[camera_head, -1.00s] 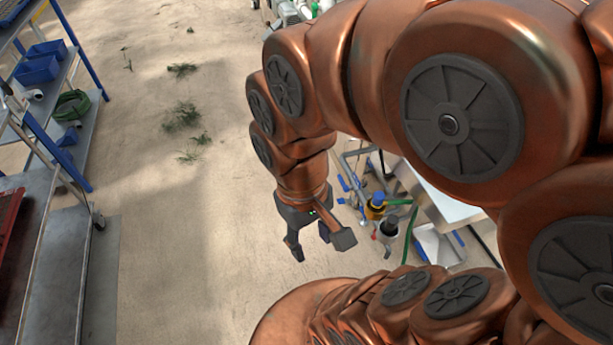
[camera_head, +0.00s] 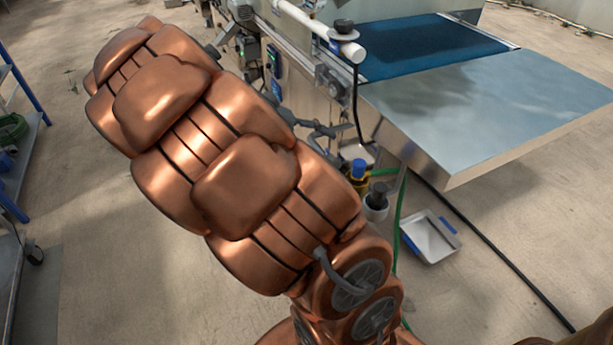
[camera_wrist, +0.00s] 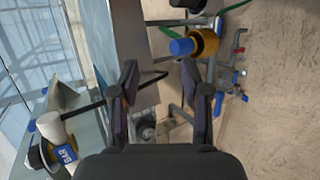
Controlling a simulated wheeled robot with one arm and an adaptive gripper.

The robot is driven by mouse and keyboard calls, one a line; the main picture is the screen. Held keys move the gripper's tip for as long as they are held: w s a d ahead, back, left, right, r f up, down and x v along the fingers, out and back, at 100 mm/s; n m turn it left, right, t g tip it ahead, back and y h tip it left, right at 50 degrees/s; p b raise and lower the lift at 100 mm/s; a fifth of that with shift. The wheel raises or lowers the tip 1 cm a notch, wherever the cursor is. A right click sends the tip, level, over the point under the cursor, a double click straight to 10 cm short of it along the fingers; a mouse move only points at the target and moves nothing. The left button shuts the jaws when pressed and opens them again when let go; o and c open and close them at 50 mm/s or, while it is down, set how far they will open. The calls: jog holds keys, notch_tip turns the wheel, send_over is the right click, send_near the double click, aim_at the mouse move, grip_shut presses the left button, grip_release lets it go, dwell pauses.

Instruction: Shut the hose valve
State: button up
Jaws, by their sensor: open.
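In the wrist view my gripper (camera_wrist: 162,75) is open, with nothing between its two dark fingers. Right of the fingers, pipework carries a valve with a red lever (camera_wrist: 239,50) and small blue handles (camera_wrist: 242,96). I cannot tell which of these is the hose valve. A green hose (camera_wrist: 236,7) runs at the top, near a yellow unit with a blue cap (camera_wrist: 182,47) just beyond the right finger. The same blue-capped unit (camera_head: 358,168) and green hose (camera_head: 398,215) show in the head view. There my arm hides the gripper and most of the pipework.
A machine with a blue belt (camera_head: 430,45) and a steel table (camera_head: 500,110) stands at the right. A grey tray (camera_head: 430,237) and a black cable (camera_head: 500,260) lie on the floor. A shelf rack (camera_head: 25,150) stands at the far left. The floor between is open.

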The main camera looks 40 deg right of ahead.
jog(key=w+d+f+n+t+h+b, duration=0.1)
jog(key=w+d+f+h+b, duration=0.25)
jog(key=w+f+b, duration=0.7)
jog(key=w+d+f+n+h+b, duration=0.15)
jog(key=w+f+h+b, duration=0.4)
jog(key=f, duration=0.75)
jog(key=d+y+b, duration=0.1)
jog(key=d+b, duration=0.2)
jog(key=d, duration=0.4)
jog(key=shift+s+d+r+m+y, duration=0.15)
jog(key=shift+d+m+y, duration=0.15)
jog(key=shift+m, duration=0.15)
grip_shut()
